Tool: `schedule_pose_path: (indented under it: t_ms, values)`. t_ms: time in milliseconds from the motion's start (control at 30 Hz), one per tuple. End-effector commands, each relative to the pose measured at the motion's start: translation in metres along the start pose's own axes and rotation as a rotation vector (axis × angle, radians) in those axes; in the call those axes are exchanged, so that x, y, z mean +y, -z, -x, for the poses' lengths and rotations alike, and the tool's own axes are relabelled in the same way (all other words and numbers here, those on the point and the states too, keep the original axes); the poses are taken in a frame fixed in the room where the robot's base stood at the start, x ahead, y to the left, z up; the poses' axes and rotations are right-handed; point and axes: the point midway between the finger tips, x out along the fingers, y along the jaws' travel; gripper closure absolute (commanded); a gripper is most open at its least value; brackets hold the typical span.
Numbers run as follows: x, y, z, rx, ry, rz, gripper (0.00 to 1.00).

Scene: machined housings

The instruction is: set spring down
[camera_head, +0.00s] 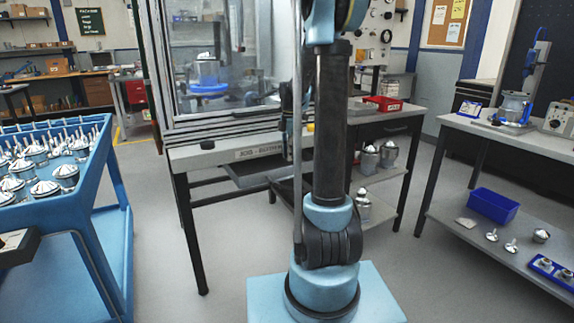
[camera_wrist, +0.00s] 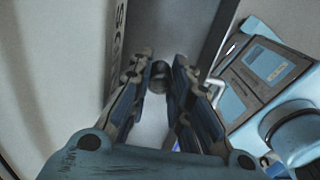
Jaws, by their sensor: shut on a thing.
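In the wrist view, my gripper (camera_wrist: 160,72) has its two dark, jointed fingers closed in on a small dark rounded piece (camera_wrist: 160,77), which I take to be the spring. Its coils are not clear at this size. The piece sits between the fingertips, and the fingers cover its sides. Pale grey floor and a dark beam lie behind it, and I cannot tell how far below they are. In the head view my arm fills the middle, and I cannot make out the fingertips or the spring.
A blue cart (camera_head: 113,255) with several shiny housings stands at left. At right, a grey workbench (camera_head: 540,138) has a lower shelf with a blue bin (camera_head: 493,205). Floor between is clear.

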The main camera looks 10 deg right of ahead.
Motion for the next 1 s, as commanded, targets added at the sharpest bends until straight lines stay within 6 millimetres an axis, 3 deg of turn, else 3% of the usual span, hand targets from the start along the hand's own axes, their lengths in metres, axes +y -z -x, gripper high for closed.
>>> schedule_pose_path:
  t_ms: [433, 833, 867, 900, 1000]
  values:
    - [0.000, 0.000, -0.042, 0.000, 0.000, 0.000, 0.98]
    - [0.000, 0.000, -0.047, 0.000, 0.000, 0.001, 0.98]
    - [0.000, 0.000, -0.047, 0.000, 0.000, 0.001, 0.79]
    - [0.000, 0.000, -0.047, 0.000, 0.000, 0.001, 0.73]
    - [0.000, 0.001, -0.047, 0.000, 0.000, 0.001, 0.73]
